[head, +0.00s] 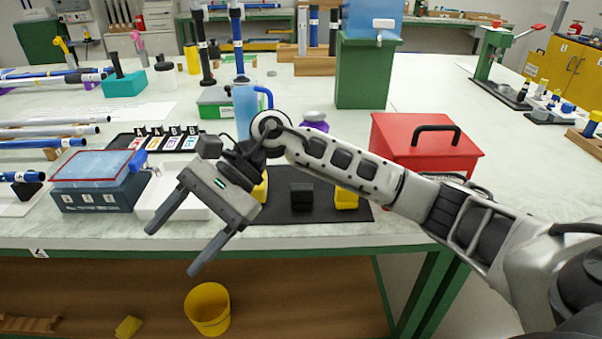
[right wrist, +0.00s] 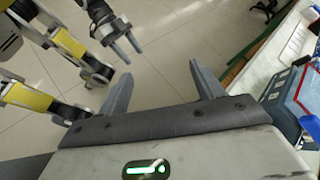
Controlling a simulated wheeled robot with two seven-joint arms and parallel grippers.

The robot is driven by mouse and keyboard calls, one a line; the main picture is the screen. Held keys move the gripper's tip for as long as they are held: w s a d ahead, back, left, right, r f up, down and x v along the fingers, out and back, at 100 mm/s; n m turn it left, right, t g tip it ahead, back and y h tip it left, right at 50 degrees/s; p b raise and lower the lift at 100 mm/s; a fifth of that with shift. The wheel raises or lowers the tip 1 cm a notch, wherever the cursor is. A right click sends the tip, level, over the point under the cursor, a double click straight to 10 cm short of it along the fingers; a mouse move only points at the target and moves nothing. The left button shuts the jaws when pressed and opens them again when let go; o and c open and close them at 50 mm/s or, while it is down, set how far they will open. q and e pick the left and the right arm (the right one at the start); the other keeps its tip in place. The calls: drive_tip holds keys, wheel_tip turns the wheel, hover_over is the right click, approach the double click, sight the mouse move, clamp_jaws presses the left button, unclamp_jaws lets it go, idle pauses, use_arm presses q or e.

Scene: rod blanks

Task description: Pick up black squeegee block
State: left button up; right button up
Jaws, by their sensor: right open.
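The black squeegee block (head: 301,196) sits on a dark mat (head: 330,226) near the table's front edge, between two yellow blocks. My right gripper (head: 172,250) is open and empty, left of the block and at the table's front edge, its fingers pointing down to the left. Its two spread fingers also show in the right wrist view (right wrist: 158,75), with floor behind them. The block is not in the right wrist view. A dark two-fingered end, apparently my left gripper (right wrist: 130,52), shows there; its opening is unclear. The head view does not show it.
One yellow block (head: 346,198) lies right of the black block; the other (head: 260,188) is partly hidden by my right wrist. A blue bin (head: 100,190) and white tray (head: 172,203) stand left.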

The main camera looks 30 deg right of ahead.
drive_tip(key=w+d+r+n+t+h+p, duration=0.1)
drive_tip(key=w+d+r+n+h, duration=0.2)
drive_tip(key=d, duration=0.4)
drive_tip(key=w+d+r+n+t+h+p, duration=0.1)
drive_tip(key=w+d+r+h, duration=0.1)
drive_tip(key=d+h, duration=0.4)
wheel_tip(320, 180, up, 5)
drive_tip(key=h, duration=0.3)
hover_over(302, 186)
wheel_tip(302, 186, down, 10)
drive_tip(key=shift+s+d+p, duration=0.1)
drive_tip(key=shift+s+p, duration=0.05)
drive_tip(key=shift+p, duration=0.25)
drive_tip(key=shift+n, duration=0.3)
wheel_tip(302, 186, down, 5)
drive_tip(key=shift+f+p, duration=0.2)
drive_tip(key=shift+p, duration=0.1)
drive_tip(key=shift+f, duration=0.2)
use_arm(q)
drive_tip(key=r, duration=0.2)
drive_tip(key=a+r, duration=0.1)
drive_tip(key=r, duration=0.1)
drive_tip(key=shift+s, duration=0.2)
use_arm(e)
drive_tip(key=shift+w, duration=0.2)
drive_tip(key=c, duration=1.1)
